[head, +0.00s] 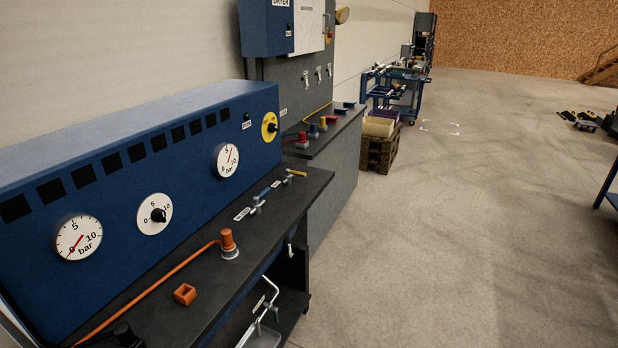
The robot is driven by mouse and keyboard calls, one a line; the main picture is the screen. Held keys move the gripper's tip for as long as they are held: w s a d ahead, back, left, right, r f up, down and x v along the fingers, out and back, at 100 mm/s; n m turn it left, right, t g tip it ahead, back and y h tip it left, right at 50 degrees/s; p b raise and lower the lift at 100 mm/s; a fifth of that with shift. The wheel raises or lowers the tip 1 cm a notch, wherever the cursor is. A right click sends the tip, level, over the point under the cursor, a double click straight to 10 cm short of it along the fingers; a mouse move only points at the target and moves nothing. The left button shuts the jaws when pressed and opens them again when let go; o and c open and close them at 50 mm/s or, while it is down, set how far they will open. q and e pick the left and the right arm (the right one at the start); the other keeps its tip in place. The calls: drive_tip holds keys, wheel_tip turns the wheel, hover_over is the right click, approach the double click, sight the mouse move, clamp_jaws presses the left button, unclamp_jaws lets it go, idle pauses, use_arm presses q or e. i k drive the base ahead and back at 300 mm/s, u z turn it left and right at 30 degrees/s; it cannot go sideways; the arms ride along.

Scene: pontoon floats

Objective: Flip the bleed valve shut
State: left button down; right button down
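The dark bench (215,275) carries two small metal lever valves with labels beside them. One lever valve (257,206) has a blue handle. The other lever valve (288,180) has a yellow handle and sits farther back. Their labels are too small to read, so I cannot tell which is the bleed valve, or whether either is open or shut. A small metal fitting (291,248) shows at the bench's front edge. Neither gripper can be made out. A dark shape (122,338) at the bottom left edge is too cut off to identify.
A blue panel (190,185) with two gauges (78,237) (227,160) and knobs stands behind the bench. An orange plug (228,243) with a hose and an orange block (185,294) are on the bench. Open floor (430,240) lies to the right.

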sight(256, 199)
drive_tip(key=u, duration=0.1)
drive_tip(key=i, duration=1.1)
drive_tip(key=u, duration=0.6)
